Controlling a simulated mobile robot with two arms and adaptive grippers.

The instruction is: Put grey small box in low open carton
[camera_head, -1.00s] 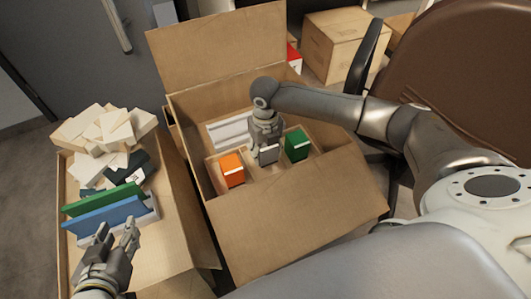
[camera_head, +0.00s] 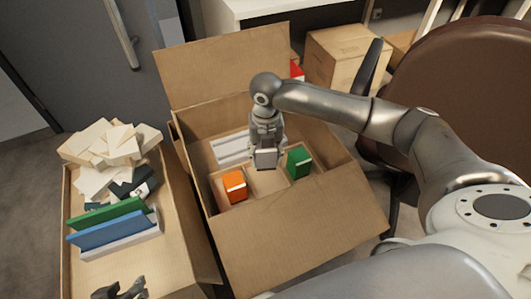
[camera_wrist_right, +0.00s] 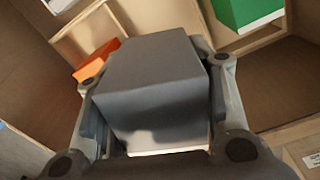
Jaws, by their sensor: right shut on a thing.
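The grey small box (camera_head: 265,159) is held in my right gripper (camera_head: 266,150), which is shut on it. It is raised over a tan compartment between the orange box (camera_head: 235,188) and the green box (camera_head: 299,162), inside the large open carton (camera_head: 300,238). The right wrist view shows the grey box (camera_wrist_right: 155,80) between both fingers (camera_wrist_right: 157,112). My left gripper (camera_head: 120,290) is at the bottom left edge, fingers apart, mostly cut off.
A white slatted item (camera_head: 231,148) lies in the large carton. Its tall rear flap (camera_head: 225,65) stands up. A brown chair (camera_head: 465,90) is at right.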

